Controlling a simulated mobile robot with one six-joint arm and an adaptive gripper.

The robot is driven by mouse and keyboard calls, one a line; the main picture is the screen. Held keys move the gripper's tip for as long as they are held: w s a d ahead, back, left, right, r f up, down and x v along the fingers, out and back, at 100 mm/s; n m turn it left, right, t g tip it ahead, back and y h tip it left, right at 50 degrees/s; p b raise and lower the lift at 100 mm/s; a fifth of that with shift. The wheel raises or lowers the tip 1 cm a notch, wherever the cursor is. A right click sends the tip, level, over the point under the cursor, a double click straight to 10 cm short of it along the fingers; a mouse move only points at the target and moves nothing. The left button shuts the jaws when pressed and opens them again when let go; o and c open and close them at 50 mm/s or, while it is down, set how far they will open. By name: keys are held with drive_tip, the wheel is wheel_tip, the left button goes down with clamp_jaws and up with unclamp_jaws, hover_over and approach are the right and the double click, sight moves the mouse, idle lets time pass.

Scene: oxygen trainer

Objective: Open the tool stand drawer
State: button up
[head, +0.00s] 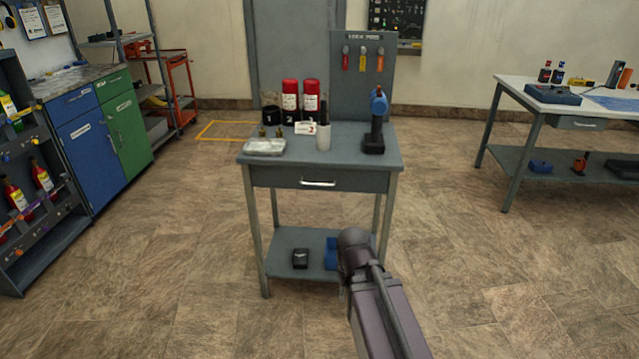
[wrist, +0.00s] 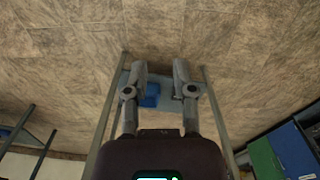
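The grey tool stand (head: 385,158) stands in the middle of the head view. Its drawer (head: 270,178) is under the top and looks shut, with a pale bar handle (head: 318,183) on its front. My arm reaches up from below, its end in front of the stand's right leg, lower than the drawer; the fingers cannot be made out there. In the wrist view my gripper (wrist: 159,72) is open, with two fingers apart and nothing visible between them. The stand's legs and lower shelf show beyond the fingers; the drawer handle is not visible there.
A blue bin (head: 331,250) sits on the lower shelf. Floor before the stand is clear. A workbench (head: 515,85) stands right, cabinets (head: 85,140) left.

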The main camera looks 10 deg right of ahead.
drive_tip(key=w+d+f+t+h+b, duration=0.2)
drive_tip(key=w+d+t+h+b, duration=0.1)
drive_tip(key=w+d+h+b, duration=0.4)
drive_tip(key=n+t+y+b, duration=0.2)
drive_tip(key=n+t+b, duration=0.9)
drive_tip(key=n+t, duration=0.45)
approach(319, 185)
drive_tip(key=s, duration=0.1)
drive_tip(key=s+f, duration=0.1)
drive_tip(key=s+a+t, duration=0.1)
drive_tip(key=shift+f, duration=0.3)
drive_tip(key=shift+w+m, duration=0.1)
drive_tip(key=shift+m, duration=0.15)
drive_tip(key=p+x, duration=0.2)
drive_tip(key=x, duration=1.1)
drive_tip(key=shift+w+d, duration=0.15)
drive_tip(key=shift+w, duration=0.15)
drive_tip(key=shift+c, duration=0.2)
clamp_jaws()
